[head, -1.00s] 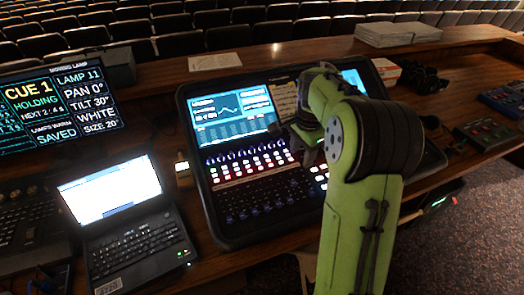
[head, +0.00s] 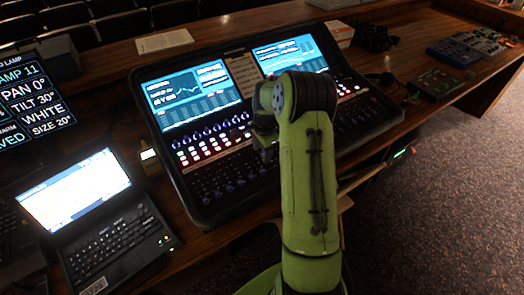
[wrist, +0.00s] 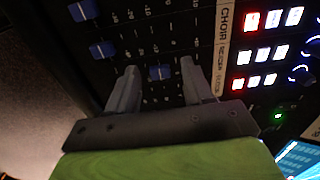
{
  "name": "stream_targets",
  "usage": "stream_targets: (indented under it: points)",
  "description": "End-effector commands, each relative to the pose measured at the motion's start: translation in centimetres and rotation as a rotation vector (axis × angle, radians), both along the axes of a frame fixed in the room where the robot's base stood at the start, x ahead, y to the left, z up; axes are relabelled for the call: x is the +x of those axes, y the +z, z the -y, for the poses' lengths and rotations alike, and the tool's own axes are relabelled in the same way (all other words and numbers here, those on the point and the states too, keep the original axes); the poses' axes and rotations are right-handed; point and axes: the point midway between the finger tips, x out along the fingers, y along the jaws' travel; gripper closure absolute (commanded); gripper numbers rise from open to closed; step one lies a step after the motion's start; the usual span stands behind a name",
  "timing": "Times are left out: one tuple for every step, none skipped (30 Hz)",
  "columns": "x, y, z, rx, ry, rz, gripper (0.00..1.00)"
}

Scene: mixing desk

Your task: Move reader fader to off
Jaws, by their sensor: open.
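The mixing desk (head: 215,205) stands on the wooden counter, and my arm reaches over it. In the wrist view the label strip (wrist: 222,45) reads CHOIR, with a smaller label beside it that looks like READER. A blue fader cap (wrist: 160,72), apparently in the row of the READER label, sits between my fingertips. My gripper (wrist: 158,66) is open, with one finger on each side of this cap; I cannot tell whether either touches it. In the head view my arm hides this part of the desk.
Other blue fader caps (wrist: 102,50) lie close by in neighbouring rows. Lit buttons (wrist: 265,52) are beyond the label strip. An open laptop (head: 105,220) stands left of the desk, and small control boxes (head: 437,82) lie to the right.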

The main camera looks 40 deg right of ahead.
Motion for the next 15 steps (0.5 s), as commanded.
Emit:
stream_targets:
  points:
    - [0.01, -0.22, -0.03, 0.0, 0.001, -0.001, 0.49]
    - [0.02, -0.26, -0.02, 0.0, 0.001, 0.0, 0.49]
    - [0.02, -0.28, -0.02, 0.0, 0.001, 0.0, 0.49]
    - [0.03, -0.27, -0.02, 0.0, 0.0, 0.0, 0.49]
    - [0.03, -0.25, -0.01, 0.0, 0.0, 0.0, 0.49]
    - [0.02, -0.24, -0.01, 0.0, 0.0, 0.0, 0.49]
    - [0.01, -0.23, -0.01, 0.0, 0.0, 0.0, 0.49]
    - [0.01, -0.23, -0.01, 0.0, 0.0, 0.0, 0.5]
    - [0.01, -0.22, 0.0, 0.0, 0.0, 0.0, 0.57]
    - [0.01, -0.22, 0.0, 0.0, 0.0, 0.0, 0.61]
    - [0.01, -0.22, 0.0, 0.0, 0.0, 0.0, 0.66]
    - [0.01, -0.21, 0.0, 0.0, 0.0, 0.0, 0.72]
    - [0.01, -0.21, 0.0, 0.0, 0.0, 0.0, 0.77]
    - [0.01, -0.2, 0.0, 0.0, 0.0, 0.0, 0.81]
    - [0.01, -0.2, 0.0, 0.0, 0.0, 0.0, 0.87]
